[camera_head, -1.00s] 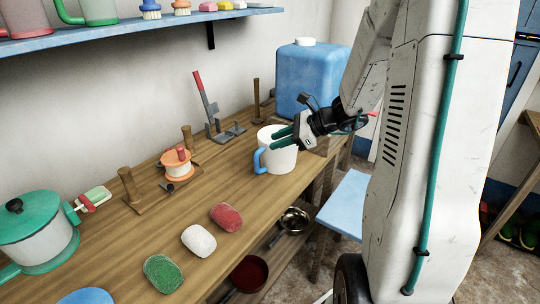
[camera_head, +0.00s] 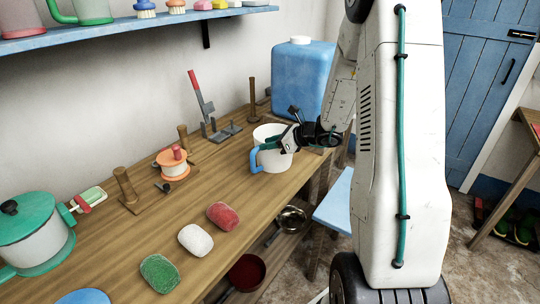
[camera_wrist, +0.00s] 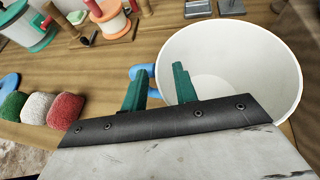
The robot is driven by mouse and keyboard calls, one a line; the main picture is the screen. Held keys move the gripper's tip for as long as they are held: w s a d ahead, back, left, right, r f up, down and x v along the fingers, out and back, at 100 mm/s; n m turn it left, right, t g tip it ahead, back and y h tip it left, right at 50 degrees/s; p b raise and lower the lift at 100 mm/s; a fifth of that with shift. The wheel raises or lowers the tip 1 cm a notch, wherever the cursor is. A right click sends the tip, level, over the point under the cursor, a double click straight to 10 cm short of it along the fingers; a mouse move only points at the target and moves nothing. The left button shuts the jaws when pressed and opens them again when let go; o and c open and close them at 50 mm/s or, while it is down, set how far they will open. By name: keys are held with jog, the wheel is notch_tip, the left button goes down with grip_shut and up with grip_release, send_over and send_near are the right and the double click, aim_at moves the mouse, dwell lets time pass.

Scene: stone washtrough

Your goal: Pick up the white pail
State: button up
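The white pail (camera_head: 284,160) stands upright on the wooden bench, with a blue handle (camera_head: 256,156) on its left side. In the wrist view the open pail (camera_wrist: 262,45) fills the right side and looks empty, its floor partly visible. My gripper (camera_wrist: 157,80) is open, its two green fingers apart. In that view one finger overlaps the blue handle outside the pail and the other overlaps the inside, with the left rim between them. In the head view my gripper (camera_head: 272,143) is at the pail's top. Whether a finger touches the wall cannot be told.
A blue jerrycan (camera_head: 303,78) stands behind the pail. A grey lever tool with a red grip (camera_head: 201,95), an orange spool (camera_head: 173,165) and a green-lidded pot (camera_head: 35,235) are left. Red (camera_head: 222,216), white (camera_head: 195,240) and green (camera_head: 160,272) bars lie in front.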

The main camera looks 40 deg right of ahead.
grip_shut()
dwell(1.4)
